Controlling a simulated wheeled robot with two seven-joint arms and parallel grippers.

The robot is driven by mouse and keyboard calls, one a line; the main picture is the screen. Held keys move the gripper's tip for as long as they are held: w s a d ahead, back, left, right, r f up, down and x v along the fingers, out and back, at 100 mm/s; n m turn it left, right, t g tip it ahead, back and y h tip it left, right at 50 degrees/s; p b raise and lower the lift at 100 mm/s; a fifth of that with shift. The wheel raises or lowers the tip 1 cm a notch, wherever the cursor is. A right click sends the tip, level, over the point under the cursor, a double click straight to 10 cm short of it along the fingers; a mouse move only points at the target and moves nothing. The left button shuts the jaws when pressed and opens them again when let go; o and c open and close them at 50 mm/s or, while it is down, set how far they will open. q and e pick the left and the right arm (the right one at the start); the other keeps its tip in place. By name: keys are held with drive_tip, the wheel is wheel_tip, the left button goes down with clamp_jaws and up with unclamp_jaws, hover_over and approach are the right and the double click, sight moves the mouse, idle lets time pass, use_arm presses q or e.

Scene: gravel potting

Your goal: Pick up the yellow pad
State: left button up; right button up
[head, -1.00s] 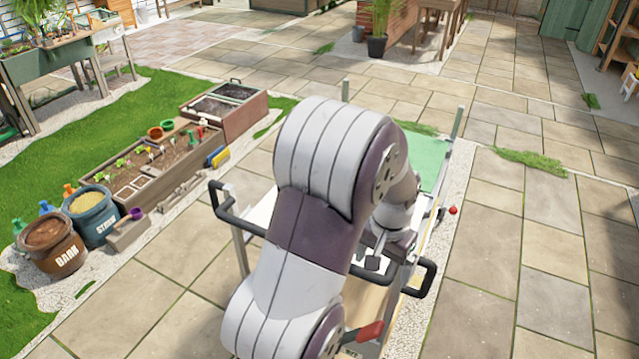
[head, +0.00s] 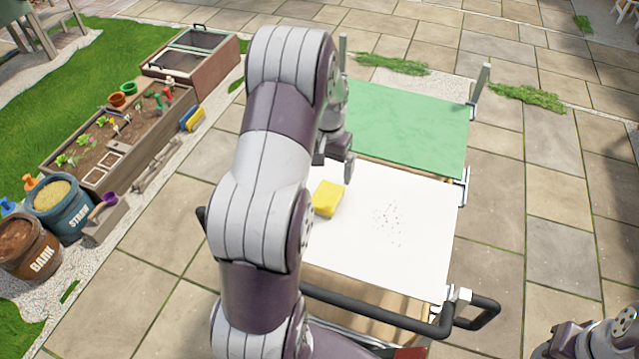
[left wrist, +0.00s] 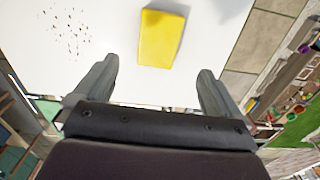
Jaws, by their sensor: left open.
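The yellow pad (head: 328,198) lies on the white tabletop (head: 425,215), close to my left arm, which hides the table's left part. It also shows in the left wrist view (left wrist: 163,38), at the top, lying ahead of the fingertips and roughly between their lines. My left gripper (head: 335,165) is above the white top, just behind the pad in the head view. In the left wrist view its two fingers (left wrist: 156,78) are spread wide with nothing between them. The gripper and pad are apart. My right gripper is not in view.
Dark specks (head: 388,222) are scattered on the white top right of the pad. A green panel (head: 410,125) adjoins it at the back, with upright posts at its corners. A black handle rail (head: 385,318) runs along the front. Bark (head: 25,245) and straw (head: 70,205) tubs stand left.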

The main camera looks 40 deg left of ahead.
sight(327, 195)
use_arm(q)
drive_tip(key=f, duration=0.3)
drive_tip(key=shift+s+d+p, duration=0.2)
drive_tip(key=shift+d+p, duration=0.15)
drive_tip(key=shift+d, duration=0.05)
drive_tip(key=f, duration=0.1)
drive_tip(key=f+p, duration=0.1)
drive_tip(key=f, duration=0.1)
drive_tip(key=f+p, duration=0.1)
drive_tip(key=f, duration=0.1)
drive_tip(key=shift+w+a+f, duration=0.1)
drive_tip(key=shift+a+f, duration=0.1)
drive_tip(key=shift+a, duration=0.15)
drive_tip(key=shift+d+f, duration=0.15)
drive_tip(key=shift+f, duration=0.25)
drive_tip(key=c, duration=1.2)
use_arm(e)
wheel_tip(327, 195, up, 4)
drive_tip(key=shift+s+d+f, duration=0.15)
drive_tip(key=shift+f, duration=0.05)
